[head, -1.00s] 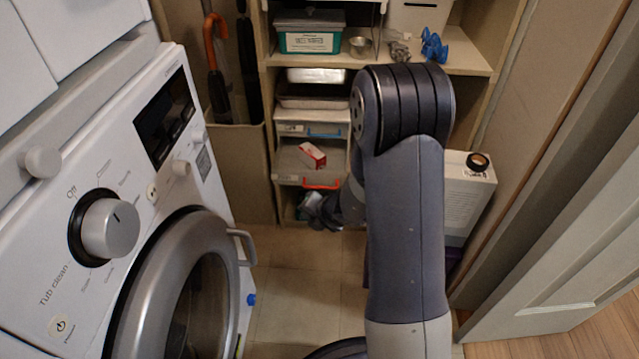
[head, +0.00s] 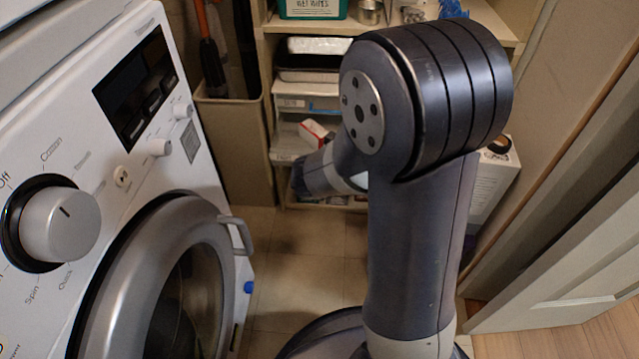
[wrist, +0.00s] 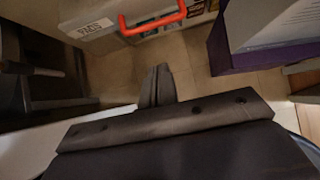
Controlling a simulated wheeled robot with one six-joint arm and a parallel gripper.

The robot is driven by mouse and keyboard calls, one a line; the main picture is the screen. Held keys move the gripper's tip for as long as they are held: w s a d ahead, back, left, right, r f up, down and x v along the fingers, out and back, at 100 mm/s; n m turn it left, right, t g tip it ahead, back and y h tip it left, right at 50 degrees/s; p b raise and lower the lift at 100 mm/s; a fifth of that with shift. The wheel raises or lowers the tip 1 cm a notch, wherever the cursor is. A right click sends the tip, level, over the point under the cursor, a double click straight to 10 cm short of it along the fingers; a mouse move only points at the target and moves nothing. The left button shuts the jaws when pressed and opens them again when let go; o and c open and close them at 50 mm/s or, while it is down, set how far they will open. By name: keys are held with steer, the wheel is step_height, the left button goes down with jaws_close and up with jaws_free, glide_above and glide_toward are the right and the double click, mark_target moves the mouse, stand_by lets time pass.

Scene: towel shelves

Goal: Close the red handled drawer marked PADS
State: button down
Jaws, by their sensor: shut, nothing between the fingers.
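The PADS drawer shows at the top of the wrist view, with its white label (wrist: 88,28) upside down and its red handle (wrist: 152,20) beside it. In the head view the drawer (head: 287,151) is partly behind my arm, and its handle is hidden. A red and white box (head: 316,132) sits at the drawer. How far the drawer stands out is hard to tell. My gripper (wrist: 158,85) is shut and empty, in front of and apart from the red handle. In the head view its tip is mostly hidden by my arm.
A washing machine (head: 95,190) with a protruding door handle (head: 238,235) fills the left. A white box (head: 490,190) stands right of the shelves, and an open door (head: 570,220) is at the right. Tiled floor (head: 300,245) is clear between them.

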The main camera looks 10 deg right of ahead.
steer(key=w+d+f+b, duration=0.1)
steer(key=w+d+f, duration=0.1)
steer(key=w+f, duration=0.2)
steer(key=shift+w+f, duration=0.15)
steer(key=shift+w, duration=1.1)
